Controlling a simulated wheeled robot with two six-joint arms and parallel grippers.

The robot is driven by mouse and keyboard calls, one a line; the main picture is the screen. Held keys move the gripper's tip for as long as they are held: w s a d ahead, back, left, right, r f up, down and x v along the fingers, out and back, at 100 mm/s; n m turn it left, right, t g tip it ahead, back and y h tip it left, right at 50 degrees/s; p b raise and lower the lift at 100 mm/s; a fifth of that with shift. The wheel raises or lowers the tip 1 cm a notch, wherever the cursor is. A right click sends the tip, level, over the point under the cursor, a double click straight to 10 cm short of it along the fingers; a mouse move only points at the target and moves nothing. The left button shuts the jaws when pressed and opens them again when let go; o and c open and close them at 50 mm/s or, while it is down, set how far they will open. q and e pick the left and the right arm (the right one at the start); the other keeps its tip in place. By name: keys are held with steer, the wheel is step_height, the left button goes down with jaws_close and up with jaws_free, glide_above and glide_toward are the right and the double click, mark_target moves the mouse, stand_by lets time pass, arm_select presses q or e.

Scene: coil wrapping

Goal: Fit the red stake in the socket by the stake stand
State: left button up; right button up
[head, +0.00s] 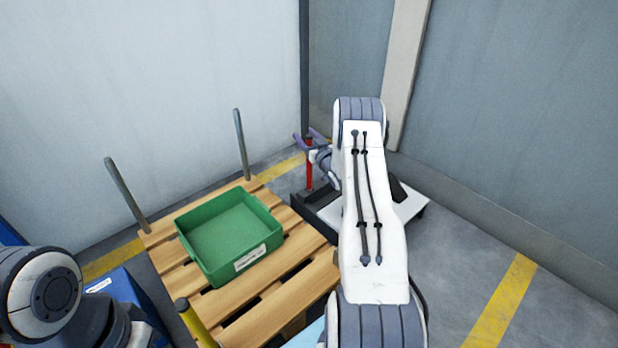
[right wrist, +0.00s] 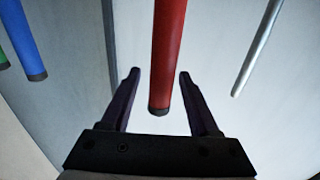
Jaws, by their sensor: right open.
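The red stake (head: 309,176) stands upright at the dark stake stand (head: 308,204), just right of the pallet in the head view. My right gripper (head: 306,136) is open at the stake's upper end, with its purple fingers on either side. In the right wrist view the red stake (right wrist: 168,50) runs between the open fingers (right wrist: 158,75), with gaps on both sides and its dark end showing. The stake's lower end at the stand is partly hidden. I cannot make out the socket. My left gripper is out of view.
A wooden pallet (head: 165,262) bears a green crate (head: 250,262), with grey posts (head: 242,145) and a yellow post (head: 192,320) at its corners. A white cart top (head: 412,205) is partly behind my right arm. Blue (right wrist: 22,45) and green (right wrist: 3,55) stakes show in the right wrist view.

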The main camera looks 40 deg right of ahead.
steer(key=shift+w, duration=0.4)
steer(key=shift+c, duration=0.3)
jaws_close()
stand_by(0.9)
